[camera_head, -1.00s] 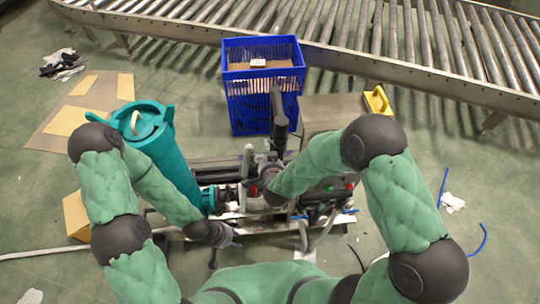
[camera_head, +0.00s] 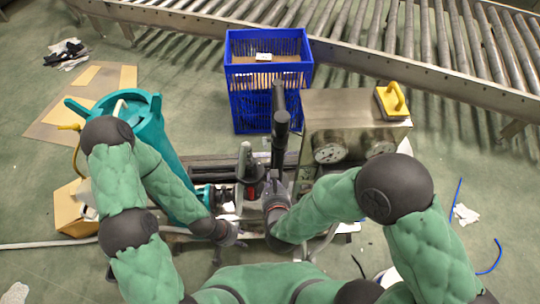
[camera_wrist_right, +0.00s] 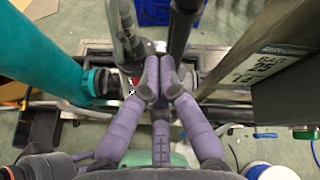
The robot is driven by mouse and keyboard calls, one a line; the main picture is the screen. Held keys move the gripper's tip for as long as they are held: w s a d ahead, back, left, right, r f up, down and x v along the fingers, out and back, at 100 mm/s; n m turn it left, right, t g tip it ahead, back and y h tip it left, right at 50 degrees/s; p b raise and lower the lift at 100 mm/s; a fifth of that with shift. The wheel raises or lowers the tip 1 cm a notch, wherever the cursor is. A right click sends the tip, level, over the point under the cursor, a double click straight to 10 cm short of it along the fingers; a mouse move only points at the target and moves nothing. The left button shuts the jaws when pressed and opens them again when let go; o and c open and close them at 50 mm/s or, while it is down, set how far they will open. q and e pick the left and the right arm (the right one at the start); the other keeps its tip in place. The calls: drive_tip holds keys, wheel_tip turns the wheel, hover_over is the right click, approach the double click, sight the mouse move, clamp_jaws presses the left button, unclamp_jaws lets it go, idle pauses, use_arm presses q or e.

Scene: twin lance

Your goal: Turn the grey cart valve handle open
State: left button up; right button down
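A grey upright lever, seemingly the cart valve handle (camera_head: 245,160), stands on the cart (camera_head: 215,162) with a red part at its base. It also shows in the right wrist view (camera_wrist_right: 127,35). My right gripper (camera_wrist_right: 160,62) has its purple fingers drawn together, just right of the grey lever. I see nothing between them, and contact with the lever is unclear.
A black upright post (camera_head: 280,130) stands close right of the lever. A steel box (camera_head: 350,108) with gauges and a yellow-handled item (camera_head: 392,100) is further right. A blue crate (camera_head: 265,85) and roller conveyor (camera_head: 360,45) are behind.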

use_arm(q)
wheel_tip(320, 180, down, 6)
drive_tip(key=w+b, duration=0.1)
drive_tip(key=b, duration=0.5)
drive_tip(key=shift+d+f, duration=0.2)
drive_tip(key=shift+d, duration=0.25)
use_arm(e)
drive_tip(key=w+f+m, duration=0.2)
drive_tip(key=w+m, duration=0.2)
drive_tip(key=w, duration=0.6)
drive_tip(key=shift+w+a+m, duration=0.2)
drive_tip(key=shift+w+m, duration=0.1)
use_arm(q)
drive_tip(key=shift+r, duration=0.1)
